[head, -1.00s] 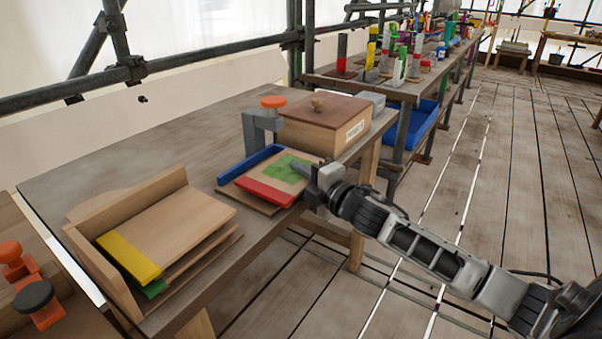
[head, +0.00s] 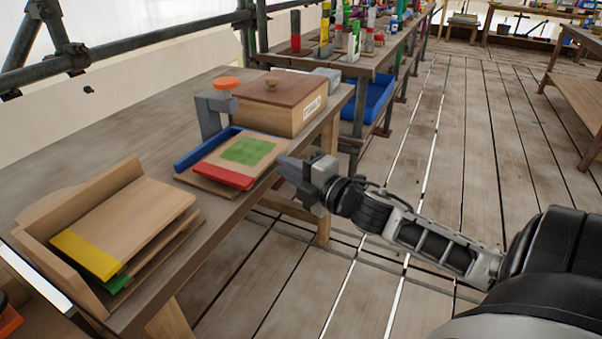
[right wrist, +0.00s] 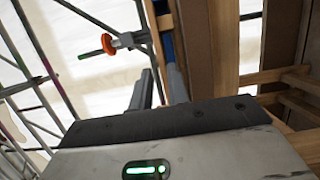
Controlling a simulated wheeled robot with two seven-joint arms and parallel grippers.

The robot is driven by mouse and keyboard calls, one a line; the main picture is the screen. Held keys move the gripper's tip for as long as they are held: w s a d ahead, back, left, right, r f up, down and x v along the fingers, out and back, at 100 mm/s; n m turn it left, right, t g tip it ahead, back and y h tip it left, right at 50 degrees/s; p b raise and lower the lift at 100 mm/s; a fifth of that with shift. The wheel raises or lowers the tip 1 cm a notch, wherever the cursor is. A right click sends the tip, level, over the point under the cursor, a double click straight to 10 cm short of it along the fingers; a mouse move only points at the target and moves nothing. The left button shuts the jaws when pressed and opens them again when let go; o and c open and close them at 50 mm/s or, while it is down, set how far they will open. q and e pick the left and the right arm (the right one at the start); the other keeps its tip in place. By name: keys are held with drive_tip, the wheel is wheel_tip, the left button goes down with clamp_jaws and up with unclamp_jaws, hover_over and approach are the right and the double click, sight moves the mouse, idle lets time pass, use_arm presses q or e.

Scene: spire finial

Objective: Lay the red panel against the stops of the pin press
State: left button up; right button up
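The red panel (head: 223,175), a wooden board with a red strip along its near edge and a green patch, lies flat on the pin press. The press has a wooden base (head: 197,182), blue stops (head: 198,151) along the left and far sides, and a grey clamp post (head: 210,114) with an orange knob. The panel lies close beside the left stop; I cannot tell whether it touches. My right gripper (head: 290,181) is open and empty, just right of the panel, past the table edge. In the right wrist view its fingers (right wrist: 158,92) show apart. My left gripper is out of view.
A wooden holder (head: 80,202) with stacked panels, yellow and green edged, stands at the near left of the table. A lidded wooden box (head: 285,102) stands behind the press. A blue bin (head: 369,105) sits beyond. Open floor lies right.

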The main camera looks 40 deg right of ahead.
drive_tip(key=s+a+f+m+g, duration=0.3)
drive_tip(key=s+a+f+m, duration=0.55)
drive_tip(key=s+f, duration=0.2)
drive_tip(key=s+a+f+m+g+y, duration=0.1)
drive_tip(key=s+a+f+m, duration=0.1)
drive_tip(key=a, duration=0.5)
drive_tip(key=s+a+f+m+g, duration=0.2)
drive_tip(key=s+a+f+m, duration=0.1)
drive_tip(key=s+a+m, duration=0.2)
drive_tip(key=shift+a+m+y, duration=0.4)
drive_tip(key=shift+a+m, duration=0.55)
drive_tip(key=shift+a, duration=0.05)
